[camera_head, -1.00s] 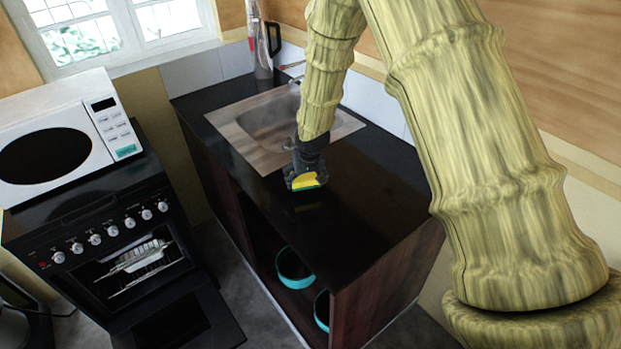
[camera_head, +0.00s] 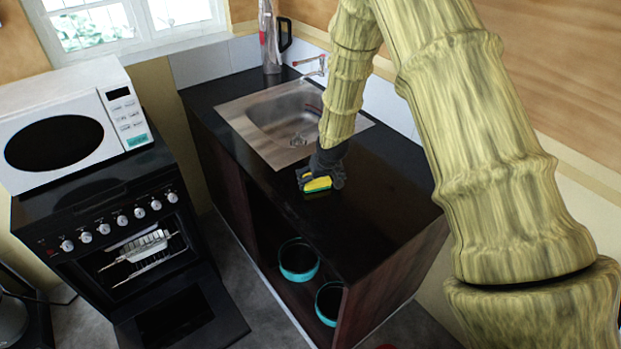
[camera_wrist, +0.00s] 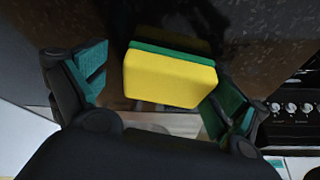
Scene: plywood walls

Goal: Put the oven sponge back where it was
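The sponge (camera_head: 318,184), yellow with a green layer, is at the black countertop in front of the sink. It also shows in the wrist view (camera_wrist: 170,78), between my fingers with its yellow face towards the camera. My gripper (camera_head: 322,180) is low over the counter at the sponge. In the wrist view my gripper (camera_wrist: 160,92) has its fingers spread. A gap shows between the left finger and the sponge; the right finger is close to the sponge's right end, and I cannot tell whether it touches. The oven (camera_head: 112,226) stands at the left with its door down and a rack inside.
A white microwave (camera_head: 62,128) sits on the oven. The steel sink (camera_head: 240,112) is behind my gripper, with a kettle (camera_head: 270,38) beyond. Teal-rimmed pots (camera_head: 299,262) are on the shelf below. The countertop's front right (camera_head: 370,228) is clear.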

